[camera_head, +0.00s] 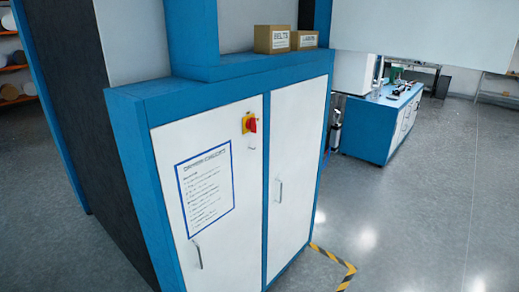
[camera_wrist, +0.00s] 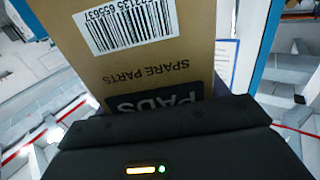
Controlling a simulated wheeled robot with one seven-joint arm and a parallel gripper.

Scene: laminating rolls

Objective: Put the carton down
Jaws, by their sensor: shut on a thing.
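A brown carton (camera_wrist: 150,65) fills the upper middle of the wrist view. It has a white barcode label and the printed words "SPARE PARTS" and "PADS", which appear upside down. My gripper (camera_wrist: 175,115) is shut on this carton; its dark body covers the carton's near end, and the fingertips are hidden. Neither my gripper nor this carton shows in the head view. Two other cartons stand on the blue cabinet top (camera_head: 150,87) in the head view: one marked "BELTS" (camera_head: 272,40) and a smaller one (camera_head: 304,40) to its right.
The cabinet has white doors (camera_head: 297,165), a red and yellow switch (camera_head: 250,123) and a notice sheet (camera_head: 205,188). A blue upright (camera_head: 192,35) rises from its top. A workbench (camera_head: 383,120) stands behind on the right. The grey floor (camera_head: 430,220) at right is clear.

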